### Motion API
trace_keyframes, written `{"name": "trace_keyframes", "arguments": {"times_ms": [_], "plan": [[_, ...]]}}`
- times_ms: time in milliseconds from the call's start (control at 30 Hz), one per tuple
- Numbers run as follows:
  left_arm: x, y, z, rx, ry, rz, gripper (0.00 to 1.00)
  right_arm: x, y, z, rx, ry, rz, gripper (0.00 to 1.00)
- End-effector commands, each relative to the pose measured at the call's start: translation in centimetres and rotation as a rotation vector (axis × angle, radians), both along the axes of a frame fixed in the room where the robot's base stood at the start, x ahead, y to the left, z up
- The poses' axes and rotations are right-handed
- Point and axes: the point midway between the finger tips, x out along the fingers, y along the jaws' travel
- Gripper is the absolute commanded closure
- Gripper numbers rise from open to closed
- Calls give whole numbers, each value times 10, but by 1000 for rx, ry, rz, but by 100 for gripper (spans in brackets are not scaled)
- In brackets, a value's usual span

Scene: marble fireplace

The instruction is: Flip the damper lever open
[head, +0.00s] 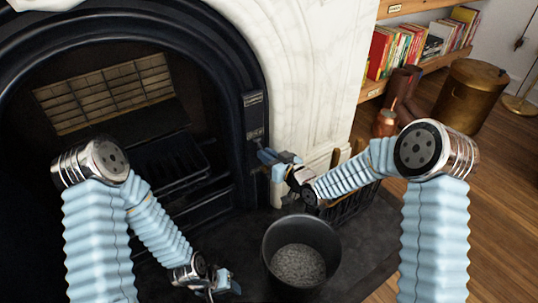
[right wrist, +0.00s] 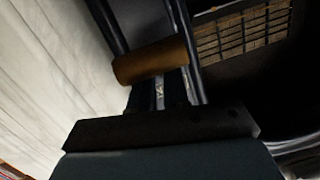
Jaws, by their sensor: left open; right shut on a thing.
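The damper lever shows in the right wrist view as a brown cylindrical handle (right wrist: 150,62) lying crosswise at the fingertips of my right gripper (right wrist: 158,90). In the head view my right gripper (head: 264,154) is at the black fireplace surround, just below a dark upright plate (head: 253,115) with small labels. It is shut on the lever, and its fingers hide most of the lever there. My left gripper (head: 226,289) is open and low over the hearth, left of the bucket, away from the lever.
A dark bucket (head: 270,243) of grey ash stands on the hearth below my right arm. A black basket (head: 355,206) is right of it. The grate (head: 170,163) sits inside the firebox. A white marble surround (head: 310,90) rises beside the lever. Bookshelves and a brass bin (head: 468,97) stand farther right.

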Motion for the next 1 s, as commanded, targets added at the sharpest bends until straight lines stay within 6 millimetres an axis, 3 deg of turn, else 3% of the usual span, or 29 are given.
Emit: {"name": "trace_keyframes", "arguments": {"times_ms": [33, 833, 867, 1000], "plan": [[0, 0, -1, 0, 0, 0, 58, -8, 6, -11, -8, 27, 18, 100], [0, 0, -1, 0, 0, 0, 58, -7, 4, -12, -9, 30, 14, 100], [0, 0, -1, 0, 0, 0, 58, -7, 4, -12, -9, 30, 13, 83], [0, 0, -1, 0, 0, 0, 58, -7, 3, -12, -9, 31, 11, 62]]}}
